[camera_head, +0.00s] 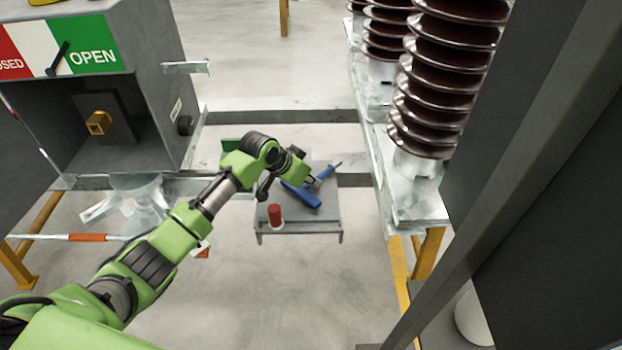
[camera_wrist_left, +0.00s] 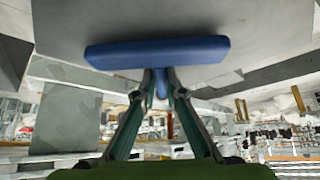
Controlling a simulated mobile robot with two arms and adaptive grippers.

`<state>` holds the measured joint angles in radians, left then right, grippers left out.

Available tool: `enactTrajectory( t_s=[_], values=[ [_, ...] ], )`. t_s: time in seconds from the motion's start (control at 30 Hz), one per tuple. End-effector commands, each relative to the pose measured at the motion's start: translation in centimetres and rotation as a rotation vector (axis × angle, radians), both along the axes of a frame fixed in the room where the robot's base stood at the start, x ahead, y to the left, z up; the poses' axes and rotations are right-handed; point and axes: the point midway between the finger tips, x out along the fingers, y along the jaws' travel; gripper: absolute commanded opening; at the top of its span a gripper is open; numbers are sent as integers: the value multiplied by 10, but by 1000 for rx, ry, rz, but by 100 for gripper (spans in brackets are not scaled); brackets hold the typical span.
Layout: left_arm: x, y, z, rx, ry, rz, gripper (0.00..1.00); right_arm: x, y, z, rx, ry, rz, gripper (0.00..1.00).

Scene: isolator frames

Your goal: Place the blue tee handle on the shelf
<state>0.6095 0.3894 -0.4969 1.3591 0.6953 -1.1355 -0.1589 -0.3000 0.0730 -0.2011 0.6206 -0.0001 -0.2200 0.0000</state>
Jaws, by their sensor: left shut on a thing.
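The blue tee handle shows in the head view (camera_head: 302,196) over the small grey shelf (camera_head: 325,215). In the left wrist view its wide bar (camera_wrist_left: 158,52) lies across the upper middle, and its short stem runs between my fingertips. My left gripper (camera_head: 312,182) is shut on that stem; its fingers also show in the left wrist view (camera_wrist_left: 160,88). I cannot tell whether the bar touches the shelf or is just above it. My left arm hides part of the shelf's far left side. My right gripper is not in view.
A red cylinder (camera_head: 275,214) stands at the shelf's front left. A second blue piece with a dark tip (camera_head: 325,172) shows at the back right. Brown ribbed insulators (camera_head: 440,80) stand to the right. A grey box with an OPEN sign (camera_head: 93,55) is at upper left.

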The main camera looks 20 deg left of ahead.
Motion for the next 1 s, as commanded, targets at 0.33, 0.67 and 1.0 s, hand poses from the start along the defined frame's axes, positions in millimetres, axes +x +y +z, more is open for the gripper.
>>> enactTrajectory(
  t_s=[0.33,0.67,1.0],
  values=[
    [1,0,-2,-1,-5,0,0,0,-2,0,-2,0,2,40],
    [0,0,-6,0,-1,1,28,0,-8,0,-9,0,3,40],
    [-4,3,4,0,-1,1,28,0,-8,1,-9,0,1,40]
  ],
)
